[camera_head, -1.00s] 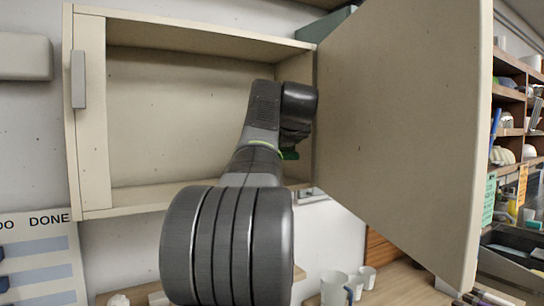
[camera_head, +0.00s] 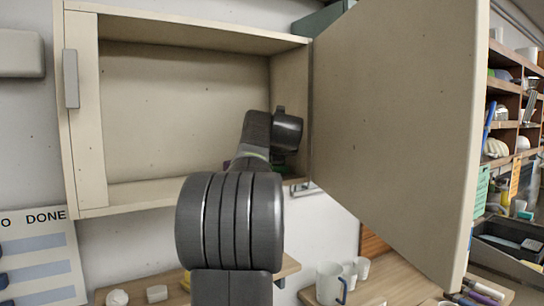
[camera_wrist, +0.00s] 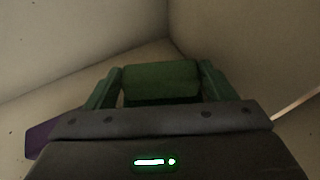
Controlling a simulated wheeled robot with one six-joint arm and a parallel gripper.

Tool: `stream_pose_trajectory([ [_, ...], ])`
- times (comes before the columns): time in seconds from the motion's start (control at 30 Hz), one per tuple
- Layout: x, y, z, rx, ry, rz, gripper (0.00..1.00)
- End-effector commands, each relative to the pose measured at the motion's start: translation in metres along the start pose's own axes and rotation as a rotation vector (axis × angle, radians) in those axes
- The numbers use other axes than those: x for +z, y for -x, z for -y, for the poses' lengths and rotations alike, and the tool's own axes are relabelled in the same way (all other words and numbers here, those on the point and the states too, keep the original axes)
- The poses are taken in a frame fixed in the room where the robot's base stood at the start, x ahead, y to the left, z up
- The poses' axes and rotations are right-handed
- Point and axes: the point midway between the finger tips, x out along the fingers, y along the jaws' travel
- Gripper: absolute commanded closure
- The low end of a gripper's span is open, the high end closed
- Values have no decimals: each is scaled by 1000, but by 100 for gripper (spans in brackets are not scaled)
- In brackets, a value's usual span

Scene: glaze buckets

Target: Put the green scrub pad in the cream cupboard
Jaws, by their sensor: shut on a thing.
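The cream cupboard (camera_head: 88,120) is on the wall with its door (camera_head: 400,130) swung wide open to the right. My arm reaches into its lower right part, and my gripper (camera_wrist: 160,78) is inside near the right corner. In the wrist view the green scrub pad (camera_wrist: 161,84) sits between the two green fingers, which are shut on it. In the head view my own wrist hides most of the gripper and pad; only a little green shows. I cannot tell whether the pad touches the cupboard floor.
A purple thing (camera_wrist: 40,138) lies inside the cupboard, left of my gripper in the wrist view. The left part of the cupboard is clear. Below are white mugs (camera_head: 330,283) on a wooden surface. Shelves (camera_head: 505,100) stand beyond the door at right.

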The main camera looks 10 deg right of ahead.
Motion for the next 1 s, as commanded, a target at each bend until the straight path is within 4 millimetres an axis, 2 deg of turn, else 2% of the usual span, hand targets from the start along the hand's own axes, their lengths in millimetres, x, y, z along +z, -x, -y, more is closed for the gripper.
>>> stream_pose_trajectory([
  [0.43,-6,-6,0,0,1,1,50],
  [0.47,-6,-6,0,0,1,0,21],
  [0.5,-6,-6,0,0,1,1,14],
  [0.87,-1,-4,0,0,1,0,14],
  [1.0,-3,14,0,-1,1,3,14],
])
